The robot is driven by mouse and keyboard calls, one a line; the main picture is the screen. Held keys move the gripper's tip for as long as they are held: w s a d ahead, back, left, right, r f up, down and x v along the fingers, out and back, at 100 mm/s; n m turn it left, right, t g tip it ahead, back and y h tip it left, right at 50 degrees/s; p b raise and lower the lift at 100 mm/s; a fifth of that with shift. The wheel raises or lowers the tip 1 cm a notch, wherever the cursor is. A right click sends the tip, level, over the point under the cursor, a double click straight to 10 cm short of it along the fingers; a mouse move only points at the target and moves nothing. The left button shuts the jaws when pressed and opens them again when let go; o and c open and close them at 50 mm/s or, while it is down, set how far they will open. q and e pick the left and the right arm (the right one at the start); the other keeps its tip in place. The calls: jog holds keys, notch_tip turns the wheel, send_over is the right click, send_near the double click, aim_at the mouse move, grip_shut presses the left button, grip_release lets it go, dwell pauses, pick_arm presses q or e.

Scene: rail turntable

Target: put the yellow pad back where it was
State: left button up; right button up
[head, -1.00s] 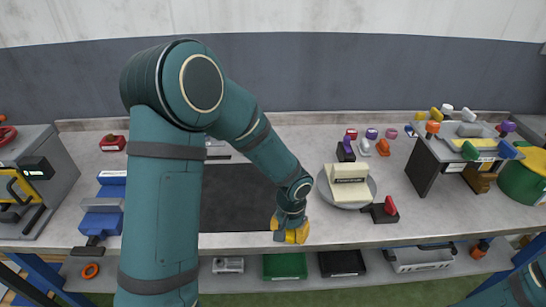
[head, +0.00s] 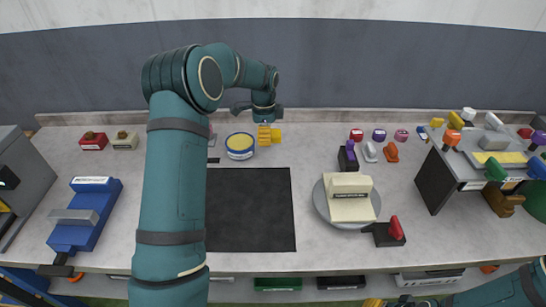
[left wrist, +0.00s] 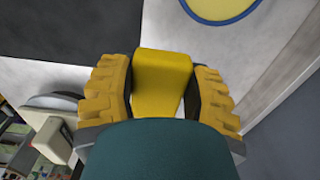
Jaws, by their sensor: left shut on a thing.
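My left gripper (head: 264,138) is shut on a yellow block, the yellow pad (left wrist: 162,78), which sits between its ridged yellow fingers in the left wrist view. In the head view the gripper is at the back of the bench, just right of a round tin (head: 240,154) with a yellow top and blue rim. The tin's top also shows in the left wrist view (left wrist: 222,6). In the head view the pad is hard to tell from the yellow fingers. My right gripper (head: 374,302) barely shows at the bottom edge, and its jaws cannot be made out.
A dark square mat (head: 250,210) lies in front of the tin. Right of it stands a grey round turntable (head: 324,205) bearing a cream block (head: 350,207). A blue device (head: 85,225) is at left. A rack with coloured knobs (head: 440,175) is at right. The back wall is close.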

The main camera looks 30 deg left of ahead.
pick_arm(q)
send_over(265, 162)
notch_tip(265, 162, down, 5)
jog(key=shift+f+b, duration=0.15)
jog(key=shift+b, duration=0.2)
jog(key=shift+w+f, duration=0.15)
jog(key=shift+f, duration=2.1)
jog(key=shift+f+b, duration=0.15)
jog(key=shift+b, duration=0.2)
jog(key=o, duration=1)
